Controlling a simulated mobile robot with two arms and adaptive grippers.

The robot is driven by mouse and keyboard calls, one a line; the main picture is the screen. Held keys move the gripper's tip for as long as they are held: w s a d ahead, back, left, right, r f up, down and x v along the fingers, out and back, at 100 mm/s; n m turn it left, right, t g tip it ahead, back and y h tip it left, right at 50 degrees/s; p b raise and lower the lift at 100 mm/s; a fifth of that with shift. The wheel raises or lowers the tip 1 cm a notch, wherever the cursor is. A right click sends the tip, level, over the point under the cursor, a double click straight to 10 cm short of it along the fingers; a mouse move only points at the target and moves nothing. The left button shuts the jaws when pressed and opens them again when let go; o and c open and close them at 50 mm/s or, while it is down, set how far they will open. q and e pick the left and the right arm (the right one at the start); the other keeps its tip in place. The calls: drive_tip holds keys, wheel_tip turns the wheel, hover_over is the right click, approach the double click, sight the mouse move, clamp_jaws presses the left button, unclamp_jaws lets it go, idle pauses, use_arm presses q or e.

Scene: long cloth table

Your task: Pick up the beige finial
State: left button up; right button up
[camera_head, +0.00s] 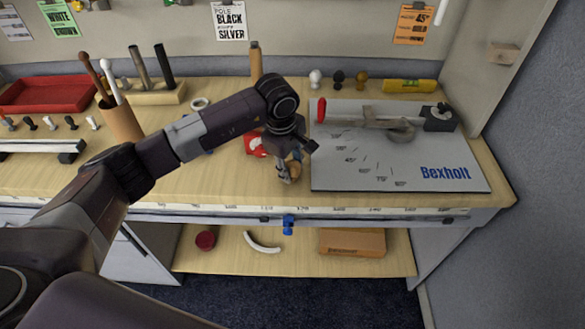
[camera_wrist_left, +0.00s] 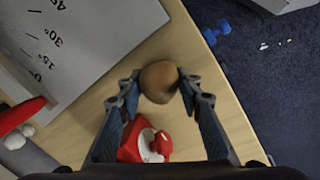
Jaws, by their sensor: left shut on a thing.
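The beige finial (camera_wrist_left: 159,82) is a rounded tan-brown knob, seen in the left wrist view between my left fingertips. My left gripper (camera_wrist_left: 160,88) is shut on it, one finger on each side. In the head view my left gripper (camera_head: 289,174) points down near the bench's front edge, just left of the grey angle board. The finial (camera_head: 294,169) shows there only in part, mostly covered by the fingers. Whether it touches the bench top is hard to tell. My right gripper is not in view.
A red and white object (camera_wrist_left: 146,142) lies close beside the left fingers. The grey Bexholt board (camera_head: 335,178) with its clamp is just right. White, dark and gold finials (camera_head: 338,76) stand behind it. A blue clamp (camera_head: 288,222) sits on the front rail.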

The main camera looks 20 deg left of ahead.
use_arm(q)
drive_tip(key=shift+c, duration=1)
